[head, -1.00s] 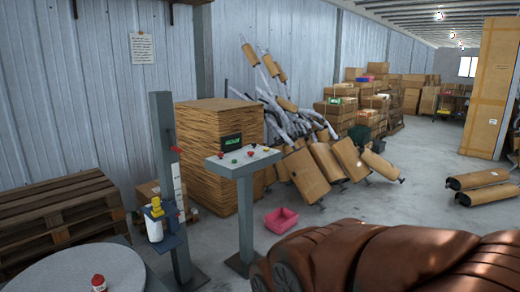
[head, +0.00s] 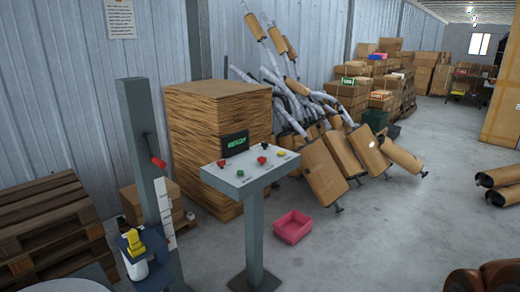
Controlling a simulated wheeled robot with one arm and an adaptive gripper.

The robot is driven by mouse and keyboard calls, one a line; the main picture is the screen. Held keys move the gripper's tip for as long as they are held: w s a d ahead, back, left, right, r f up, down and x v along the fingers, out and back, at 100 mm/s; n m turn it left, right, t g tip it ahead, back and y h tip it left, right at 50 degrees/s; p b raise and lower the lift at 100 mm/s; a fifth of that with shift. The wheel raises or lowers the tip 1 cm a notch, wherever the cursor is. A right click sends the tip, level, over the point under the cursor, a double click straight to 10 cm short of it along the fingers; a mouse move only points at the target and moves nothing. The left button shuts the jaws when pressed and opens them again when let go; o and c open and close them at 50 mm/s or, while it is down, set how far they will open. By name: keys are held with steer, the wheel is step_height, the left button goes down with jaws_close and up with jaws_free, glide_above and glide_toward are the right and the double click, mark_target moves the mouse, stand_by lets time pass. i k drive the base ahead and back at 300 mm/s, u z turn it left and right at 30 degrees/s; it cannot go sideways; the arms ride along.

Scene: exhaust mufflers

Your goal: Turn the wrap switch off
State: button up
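A grey control panel (head: 222,178) stands on a post left of the middle in the head view. Labels are too small to read, so I cannot tell which control is the wrap switch. My gripper is not in view.
A pink bin (head: 292,227) lies on the floor right of the post. A wooden crate (head: 205,135) and piled mufflers (head: 325,170) stand behind. Pallets (head: 45,225) are at the left. A brown leathery thing (head: 498,277) is at the bottom right. The floor at centre right is clear.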

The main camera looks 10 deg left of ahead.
mark_target(221, 164)
steer(key=u, duration=0.05)
steer(key=i, duration=1.35)
steer(key=u, duration=1.3)
steer(key=i, duration=0.9)
steer(key=u, duration=0.75)
